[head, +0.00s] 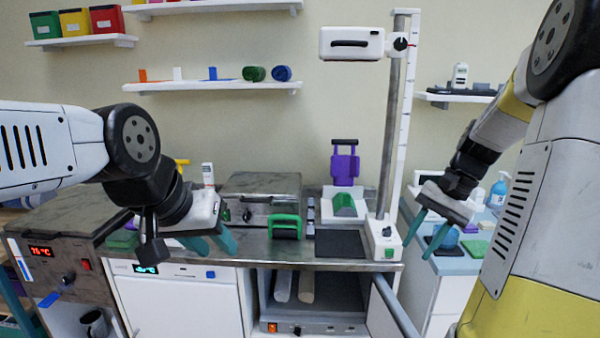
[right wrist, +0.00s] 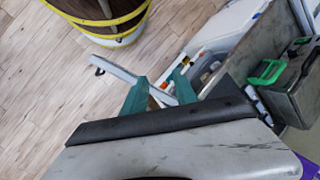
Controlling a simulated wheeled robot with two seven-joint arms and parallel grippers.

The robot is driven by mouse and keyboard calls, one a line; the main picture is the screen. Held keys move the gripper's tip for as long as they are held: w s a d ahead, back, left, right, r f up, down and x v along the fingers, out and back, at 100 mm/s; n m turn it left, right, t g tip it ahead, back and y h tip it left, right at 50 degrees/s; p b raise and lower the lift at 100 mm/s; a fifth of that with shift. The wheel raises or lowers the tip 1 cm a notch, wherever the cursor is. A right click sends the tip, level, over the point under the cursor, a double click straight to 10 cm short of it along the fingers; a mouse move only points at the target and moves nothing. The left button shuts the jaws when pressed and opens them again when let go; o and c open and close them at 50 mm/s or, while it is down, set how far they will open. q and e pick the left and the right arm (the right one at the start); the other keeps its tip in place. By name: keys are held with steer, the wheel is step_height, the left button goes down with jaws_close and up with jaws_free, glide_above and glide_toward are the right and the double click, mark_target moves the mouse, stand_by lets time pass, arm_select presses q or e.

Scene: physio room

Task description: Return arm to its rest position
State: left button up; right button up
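My left gripper (head: 212,243) reaches in from the left over the worktop, in front of the heating unit. Its two teal fingers are apart with nothing between them. My right gripper (head: 428,238) hangs at the right, beside the tall measuring stand (head: 391,130) and in front of the side cabinet. Its teal fingers are apart, and it holds nothing. The right wrist view also shows these fingers (right wrist: 159,80) spread, with a white door-like panel (right wrist: 128,70) with a dark handle beyond them. I cannot tell how far below them the panel lies.
The steel worktop (head: 335,265) carries a green-handled unit (head: 285,227) and a purple device (head: 345,165). An open compartment (head: 315,297) below holds two rolls. A panel stands open at its right. Wall shelves (head: 212,86) are behind; open floor (right wrist: 50,100) shows in the wrist view.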

steer(key=s+a+r+n+t+h, duration=0.2)
steer(key=s+a+r+n+t, duration=0.4)
steer(key=s+a, duration=0.6)
step_height(320, 180, up, 2)
steer(key=shift+s+a+r+n, duration=0.15)
steer(key=shift+a+n, duration=0.05)
steer(key=shift+n, duration=0.6)
